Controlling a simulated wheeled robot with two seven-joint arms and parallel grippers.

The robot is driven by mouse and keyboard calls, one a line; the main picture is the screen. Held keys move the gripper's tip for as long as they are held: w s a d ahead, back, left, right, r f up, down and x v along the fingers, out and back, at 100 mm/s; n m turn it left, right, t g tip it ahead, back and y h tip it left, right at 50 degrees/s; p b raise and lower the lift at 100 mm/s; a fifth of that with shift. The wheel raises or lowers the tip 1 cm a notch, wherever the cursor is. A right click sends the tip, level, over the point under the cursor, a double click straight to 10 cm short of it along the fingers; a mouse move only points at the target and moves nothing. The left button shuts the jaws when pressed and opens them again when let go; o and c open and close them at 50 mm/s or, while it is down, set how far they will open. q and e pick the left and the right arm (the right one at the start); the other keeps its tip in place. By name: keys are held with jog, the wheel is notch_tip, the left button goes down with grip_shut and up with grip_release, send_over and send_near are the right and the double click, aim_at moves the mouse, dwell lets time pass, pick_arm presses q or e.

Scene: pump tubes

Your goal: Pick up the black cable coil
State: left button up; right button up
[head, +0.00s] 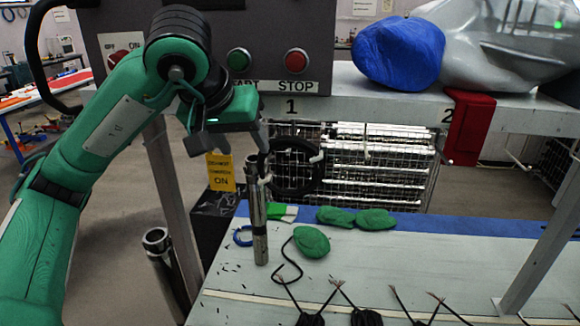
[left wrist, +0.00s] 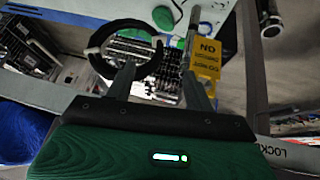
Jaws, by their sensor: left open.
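The black cable coil (head: 290,189) hangs as an upright ring in front of the wire mesh, under the shelf edge by the number 1. In the left wrist view the coil (left wrist: 96,40) shows at upper left, and its near edge overlaps one fingertip in the picture. My left gripper (head: 230,140) is to the left of the coil in the head view. Its two fingers (left wrist: 158,80) are apart with nothing held between them. I cannot tell whether a finger touches the coil. My right gripper is not in view.
An upright metal tube (head: 259,225) stands just left of the coil, close to my fingers. A yellow tag (head: 221,173) hangs nearby. The control box (head: 215,50) is above. Green pads (head: 312,242) and black cables lie on the table (head: 400,260).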

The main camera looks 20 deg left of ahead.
aim_at(259, 167)
pick_arm(q)
jog(key=x, duration=0.4)
jog(key=shift+w+f+p, duration=0.15)
jog(key=shift+f+p, duration=0.05)
jog(key=shift+p, duration=0.15)
jog(key=shift+w+f+p, duration=0.3)
jog(key=shift+f+p, duration=0.05)
jog(key=shift+p, duration=0.05)
jog(key=p+x, duration=0.1)
jog(key=x, duration=0.2)
jog(key=shift+d+p, duration=0.1)
jog(key=shift+p, duration=0.2)
jog(key=shift+w+f, duration=0.4)
jog(key=shift+f, duration=0.2)
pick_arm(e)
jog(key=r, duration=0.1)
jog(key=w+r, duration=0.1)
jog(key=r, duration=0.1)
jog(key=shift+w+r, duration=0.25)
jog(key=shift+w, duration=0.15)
pick_arm(q)
grip_shut()
